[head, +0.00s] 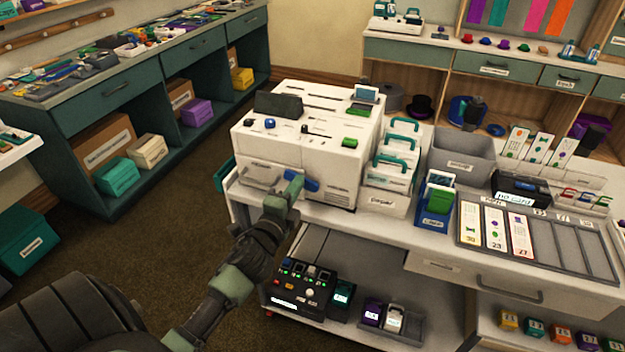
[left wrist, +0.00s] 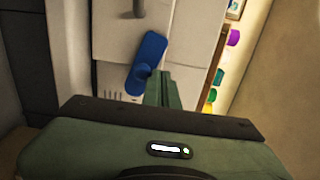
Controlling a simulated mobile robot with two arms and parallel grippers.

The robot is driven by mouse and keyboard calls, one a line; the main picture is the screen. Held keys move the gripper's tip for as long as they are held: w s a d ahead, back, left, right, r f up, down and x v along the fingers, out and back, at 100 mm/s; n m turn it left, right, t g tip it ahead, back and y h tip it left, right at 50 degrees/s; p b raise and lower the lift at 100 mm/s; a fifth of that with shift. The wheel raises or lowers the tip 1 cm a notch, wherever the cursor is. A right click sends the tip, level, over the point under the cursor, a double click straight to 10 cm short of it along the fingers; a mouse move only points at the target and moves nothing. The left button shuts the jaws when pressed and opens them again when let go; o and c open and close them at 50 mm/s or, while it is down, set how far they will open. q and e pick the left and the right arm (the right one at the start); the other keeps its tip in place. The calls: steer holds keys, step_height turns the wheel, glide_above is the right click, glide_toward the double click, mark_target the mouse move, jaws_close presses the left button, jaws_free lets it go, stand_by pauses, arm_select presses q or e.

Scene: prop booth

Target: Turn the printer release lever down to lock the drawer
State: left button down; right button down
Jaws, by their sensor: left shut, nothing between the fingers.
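The white printer (head: 300,112) stands on the white counter in the head view. Its blue release lever (head: 311,185) is on the lower front face, partly hidden behind my gripper. The lever also shows in the left wrist view (left wrist: 146,60), where it lies tilted against the white front. A grey drawer handle (head: 262,176) is left of the lever in the head view. My left gripper (head: 294,184) is shut and empty, with its fingertips right at the lever; in the left wrist view (left wrist: 160,80) they overlap its right side. I cannot tell whether they touch. My right gripper is not in view.
A white holder with teal-handled cards (head: 385,200) stands close right of the printer. A grey bin (head: 462,155) and a card tray (head: 530,245) are farther right. A black button box (head: 300,290) sits on the shelf below. The floor (head: 175,230) on the left is clear.

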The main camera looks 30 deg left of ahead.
arm_select(q)
steer(key=shift+s+a+f, duration=0.1)
steer(key=shift+a+f, duration=0.15)
steer(key=v, duration=0.7)
stand_by(0.6)
stand_by(0.4)
